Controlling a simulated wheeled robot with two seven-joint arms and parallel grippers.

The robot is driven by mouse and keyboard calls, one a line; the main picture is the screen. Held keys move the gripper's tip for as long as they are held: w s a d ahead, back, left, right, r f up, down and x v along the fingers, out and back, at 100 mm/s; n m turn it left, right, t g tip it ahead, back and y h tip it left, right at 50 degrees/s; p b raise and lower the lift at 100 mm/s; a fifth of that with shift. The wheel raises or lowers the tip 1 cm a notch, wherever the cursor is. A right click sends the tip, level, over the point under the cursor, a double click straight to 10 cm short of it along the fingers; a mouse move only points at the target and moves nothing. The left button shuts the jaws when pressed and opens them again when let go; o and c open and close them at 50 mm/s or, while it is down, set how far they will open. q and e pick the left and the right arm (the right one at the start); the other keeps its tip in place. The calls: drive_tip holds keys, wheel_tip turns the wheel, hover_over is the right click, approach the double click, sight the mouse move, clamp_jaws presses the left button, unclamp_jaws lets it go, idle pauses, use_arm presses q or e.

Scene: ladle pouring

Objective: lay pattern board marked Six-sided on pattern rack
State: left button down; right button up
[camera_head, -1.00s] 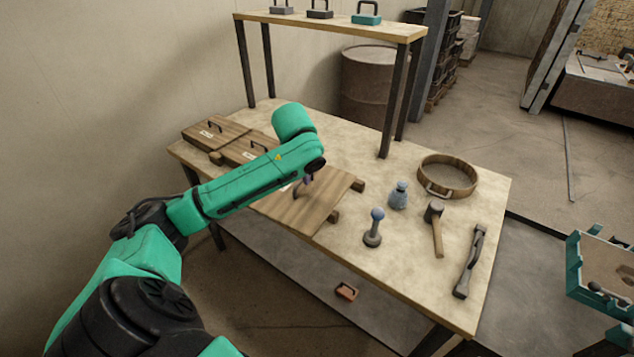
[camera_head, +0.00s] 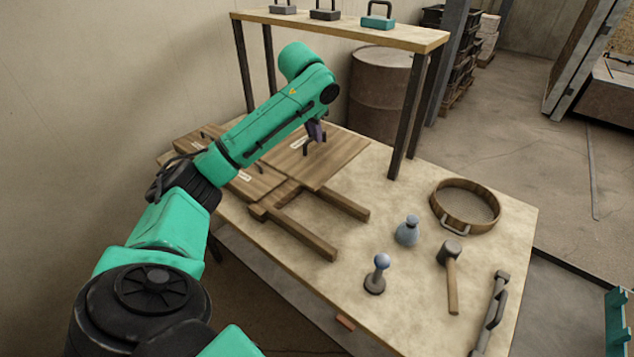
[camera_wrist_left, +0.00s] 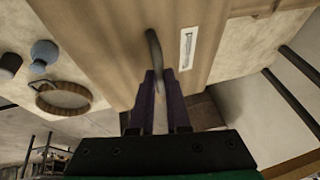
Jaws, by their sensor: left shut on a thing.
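My left gripper (camera_head: 317,138) is shut on the dark handle of a flat wooden pattern board (camera_head: 335,165). The board looks lifted above the table, behind the rack's bare front rails. Its white label is too small to read. In the left wrist view the purple fingers (camera_wrist_left: 158,88) close on the handle (camera_wrist_left: 153,45), and the board (camera_wrist_left: 105,30) fills the upper middle. The wooden pattern rack (camera_head: 305,232) lies on the table, with two rails showing bare. Two more labelled boards lie at the left, one being the nearer board (camera_head: 262,183).
A raised shelf (camera_head: 340,27) on dark posts stands at the table's back. Bare tabletop lies between rack and tools.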

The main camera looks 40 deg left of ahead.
sight(312, 151)
use_arm(q)
drive_tip(key=f, duration=0.2)
drive_tip(key=s+f, duration=0.1)
drive_tip(key=f, duration=0.2)
drive_tip(key=shift+s+d, duration=0.1)
drive_tip(key=shift+s, duration=0.05)
drive_tip(key=x, duration=0.3)
drive_tip(key=p+x, duration=0.1)
drive_tip(key=x, duration=0.1)
drive_tip(key=shift+s+d+f, duration=0.15)
drive_tip(key=shift+s, duration=0.25)
wheel_tip(312, 151, down, 5)
drive_tip(key=shift+f, duration=0.15)
use_arm(e)
drive_tip(key=shift+s+d+r, duration=0.1)
drive_tip(key=shift+s+r, duration=0.7)
drive_tip(key=shift+s, duration=0.1)
use_arm(q)
drive_tip(key=shift+d+f+p, duration=0.1)
drive_tip(key=shift+f+p, duration=0.05)
drive_tip(key=shift+p, duration=0.15)
drive_tip(key=shift+f, duration=0.3)
drive_tip(key=c, duration=0.9)
unclamp_jaws()
drive_tip(key=shift+s, duration=0.1)
use_arm(e)
drive_tip(key=shift+d, duration=0.3)
